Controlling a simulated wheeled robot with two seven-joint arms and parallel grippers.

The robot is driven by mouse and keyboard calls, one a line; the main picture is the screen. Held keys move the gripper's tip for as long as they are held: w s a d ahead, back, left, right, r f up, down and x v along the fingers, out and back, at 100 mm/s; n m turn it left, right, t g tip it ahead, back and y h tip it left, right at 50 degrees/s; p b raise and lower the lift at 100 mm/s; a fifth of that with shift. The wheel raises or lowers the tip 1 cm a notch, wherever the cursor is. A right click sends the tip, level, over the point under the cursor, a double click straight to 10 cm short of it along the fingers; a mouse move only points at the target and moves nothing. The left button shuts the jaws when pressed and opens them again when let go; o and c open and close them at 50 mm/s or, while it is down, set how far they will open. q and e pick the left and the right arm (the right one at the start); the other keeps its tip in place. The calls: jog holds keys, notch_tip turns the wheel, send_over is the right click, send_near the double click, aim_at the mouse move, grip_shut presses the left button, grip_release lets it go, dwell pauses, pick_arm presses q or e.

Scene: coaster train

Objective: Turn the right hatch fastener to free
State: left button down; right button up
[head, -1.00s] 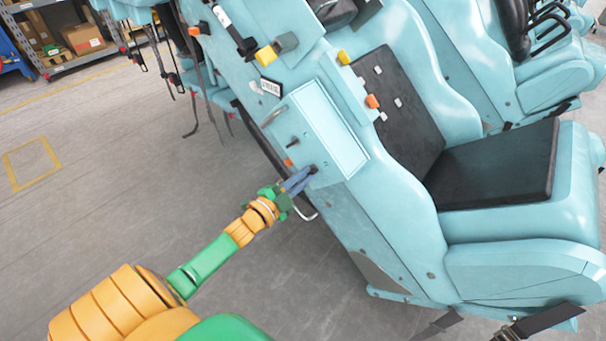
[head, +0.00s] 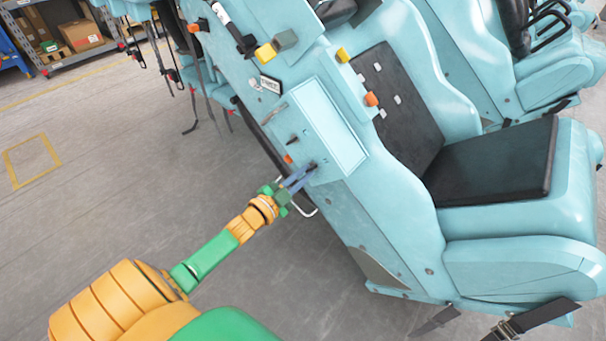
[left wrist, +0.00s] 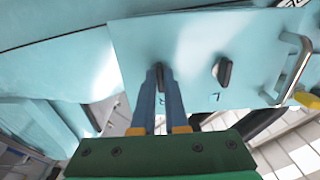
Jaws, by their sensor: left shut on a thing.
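The hatch (head: 333,130) is a light blue panel on the side of the coaster car. The right hatch fastener (head: 314,165) is a small dark knob near its lower edge. My left gripper (head: 308,170) reaches it from the lower left, its blue fingers shut on it. In the left wrist view the fastener (left wrist: 159,76) shows between the fingertips (left wrist: 161,90), which partly hide it. The other fastener (head: 293,140) is dark and free, up and left of the held one; it also shows in the left wrist view (left wrist: 223,71). My right gripper is not in view.
A metal handle (left wrist: 293,70) stands beside the free fastener. A bent metal bar (head: 306,210) juts out just below my gripper. The black seat (head: 490,165) is to the right. Open grey floor (head: 130,190) lies to the left.

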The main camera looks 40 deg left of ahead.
pick_arm(q)
jog(key=c, duration=0.9)
grip_release()
jog(key=shift+c, duration=0.2)
jog(key=s, duration=0.7)
jog(key=shift+a, duration=0.3)
jog(key=shift+s+f, duration=0.1)
